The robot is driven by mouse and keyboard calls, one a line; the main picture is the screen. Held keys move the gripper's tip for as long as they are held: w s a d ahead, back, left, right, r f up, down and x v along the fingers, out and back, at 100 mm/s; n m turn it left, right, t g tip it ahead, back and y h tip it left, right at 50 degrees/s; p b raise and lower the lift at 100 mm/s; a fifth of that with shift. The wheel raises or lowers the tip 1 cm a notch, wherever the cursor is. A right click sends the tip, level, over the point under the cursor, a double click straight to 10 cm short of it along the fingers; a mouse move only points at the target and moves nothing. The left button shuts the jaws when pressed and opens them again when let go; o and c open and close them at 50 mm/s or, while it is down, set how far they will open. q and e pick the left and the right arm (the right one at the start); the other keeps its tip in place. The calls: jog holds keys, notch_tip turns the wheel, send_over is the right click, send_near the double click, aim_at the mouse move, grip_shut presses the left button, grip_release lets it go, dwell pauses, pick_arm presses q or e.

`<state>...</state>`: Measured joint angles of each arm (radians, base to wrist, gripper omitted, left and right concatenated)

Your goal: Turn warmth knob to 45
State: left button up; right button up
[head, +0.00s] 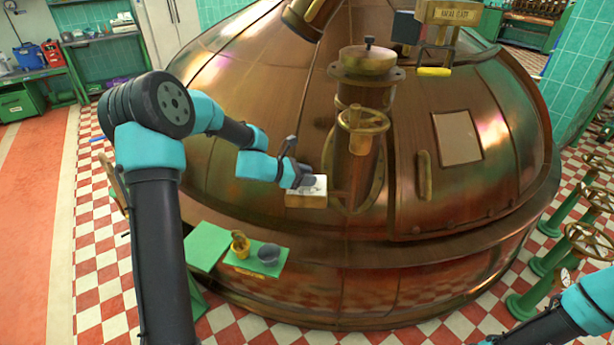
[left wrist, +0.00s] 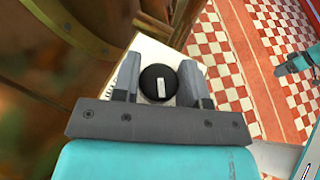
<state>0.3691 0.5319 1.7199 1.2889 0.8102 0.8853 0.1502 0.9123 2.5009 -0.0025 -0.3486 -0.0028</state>
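The warmth knob (left wrist: 158,84) is a round black dial with a white pointer bar, in the left wrist view. The bar stands nearly upright in that picture. The knob sits on a pale box (head: 306,196) fixed to the copper kettle's front. My left gripper (head: 298,168) is at this box in the head view, its fingers apart. The dial's scale is not readable. My right arm shows at the right; its gripper (left wrist: 281,70) is small and indistinct.
The large copper kettle (head: 250,100) fills the middle. A green shelf (head: 207,246) with a brass cup (head: 240,243) and a grey cup (head: 269,254) lies below. Green valve stands are at right.

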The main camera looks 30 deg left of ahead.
pick_arm(q)
jog(key=c, duration=0.4)
jog(key=shift+m+g+h, duration=0.4)
jog(key=shift+m+h, duration=0.1)
jog(key=o, duration=0.9)
jog(key=v, duration=1.7)
jog(key=shift+s+a+r, duration=0.1)
jog(key=shift+s+r, duration=0.05)
jog(key=shift+r, duration=0.05)
